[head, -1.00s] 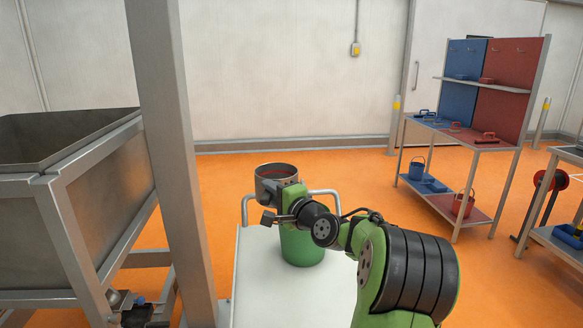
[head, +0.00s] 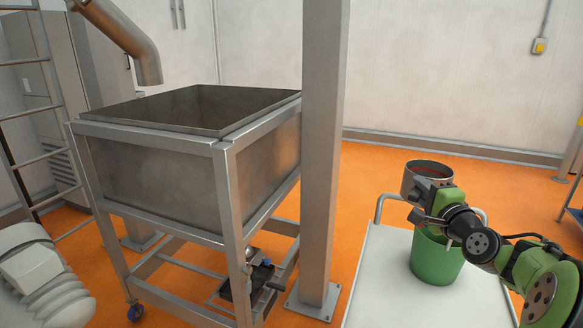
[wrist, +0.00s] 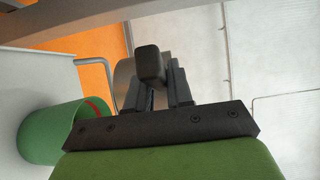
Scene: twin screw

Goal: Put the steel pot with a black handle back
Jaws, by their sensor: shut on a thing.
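The steel pot (head: 411,184) is held up above a white cart top, its open mouth facing up with a reddish inside. In the wrist view the pot (wrist: 124,85) shows as a grey curved wall behind its black handle (wrist: 149,64). My gripper (head: 428,190) is shut on that handle; in the wrist view its two dark fingers (wrist: 160,85) sit on either side of it. A green bucket (head: 436,258) stands on the cart below my wrist, and it also shows in the wrist view (wrist: 52,132).
A white cart (head: 385,285) with a metal rail stands under my arm. A steel post (head: 322,150) rises left of it. A large open hopper (head: 160,175) on a wheeled frame fills the left, with a pipe (head: 135,45) above it. Orange floor lies between.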

